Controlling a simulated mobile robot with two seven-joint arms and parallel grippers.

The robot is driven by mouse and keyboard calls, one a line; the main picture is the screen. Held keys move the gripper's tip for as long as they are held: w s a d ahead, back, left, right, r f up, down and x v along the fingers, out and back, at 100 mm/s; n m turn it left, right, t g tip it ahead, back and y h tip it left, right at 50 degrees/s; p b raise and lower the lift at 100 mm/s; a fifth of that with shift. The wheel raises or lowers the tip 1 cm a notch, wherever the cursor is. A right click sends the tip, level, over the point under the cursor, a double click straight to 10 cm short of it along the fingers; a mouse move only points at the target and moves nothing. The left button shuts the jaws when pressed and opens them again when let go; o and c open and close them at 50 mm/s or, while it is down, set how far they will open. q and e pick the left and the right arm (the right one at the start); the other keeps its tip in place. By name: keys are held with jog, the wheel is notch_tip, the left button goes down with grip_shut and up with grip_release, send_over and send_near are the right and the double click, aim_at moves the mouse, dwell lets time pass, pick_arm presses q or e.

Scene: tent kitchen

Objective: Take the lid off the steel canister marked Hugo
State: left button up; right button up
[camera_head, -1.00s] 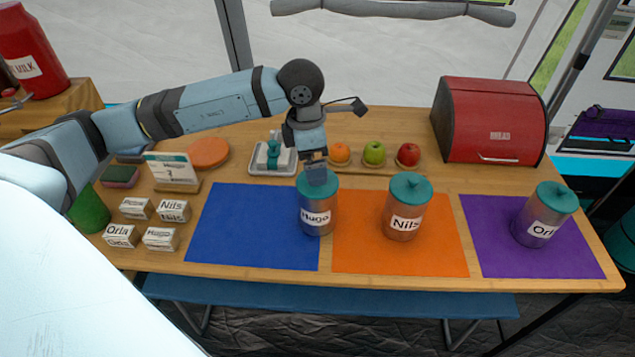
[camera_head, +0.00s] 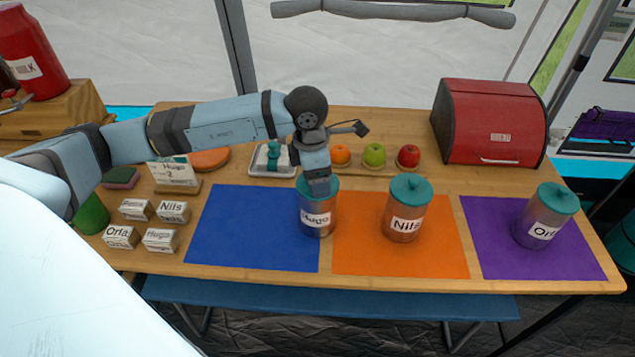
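The steel canister marked Hugo (camera_head: 318,221) stands upright at the seam of the blue mat (camera_head: 250,230) and the orange mat (camera_head: 445,250). Its teal lid (camera_head: 332,192) sits on top, partly hidden by my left gripper. My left gripper (camera_head: 319,189) points down at the lid's middle, and the lid's knob is hidden behind it. I cannot tell whether the fingers are shut on the knob. My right gripper is not in view.
The Nils canister (camera_head: 404,222) stands close by on the orange mat, the Orla-like labelled canister (camera_head: 540,228) on the purple mat (camera_head: 485,245). Behind are fruit (camera_head: 374,154), a butter dish (camera_head: 262,166) and a red bread box (camera_head: 495,125). Labelled blocks (camera_head: 162,240) lie left.

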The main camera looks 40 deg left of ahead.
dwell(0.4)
pick_arm(q)
jog(key=shift+r, duration=0.25)
jog(key=c, duration=0.5)
jog(key=shift+r, duration=0.5)
grip_shut()
notch_tip(320, 180, up, 18)
jog(key=p, duration=0.2)
jog(key=shift+r, duration=0.15)
